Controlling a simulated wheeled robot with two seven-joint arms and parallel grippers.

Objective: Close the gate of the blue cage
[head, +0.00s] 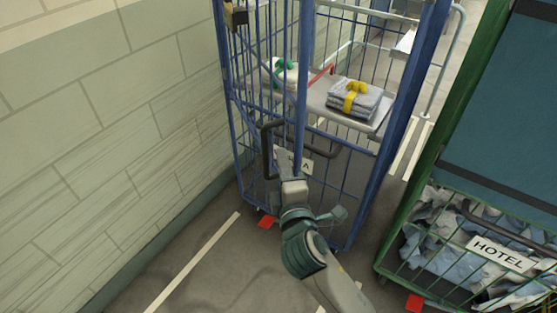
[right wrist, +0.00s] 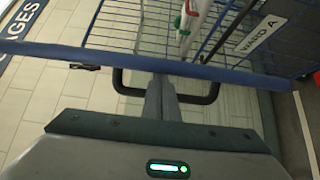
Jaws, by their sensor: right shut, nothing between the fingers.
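The blue cage (head: 395,125) stands ahead in the head view, a tall wire-mesh trolley with blue posts. A blue upright post (head: 303,75) crosses its front, with a dark handle (head: 266,150) low beside it. My right gripper (head: 291,168) is at the lower front of the cage, near this handle, shut and empty. Contact is unclear. How far the gate stands open I cannot tell. My left gripper is out of view.
Folded grey cloths with a yellow band (head: 353,98) lie on the cage's shelf. A green cage marked HOTEL (head: 502,254), full of linen, stands close on the right. A block wall (head: 110,130) runs on the left. Floor in front is clear.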

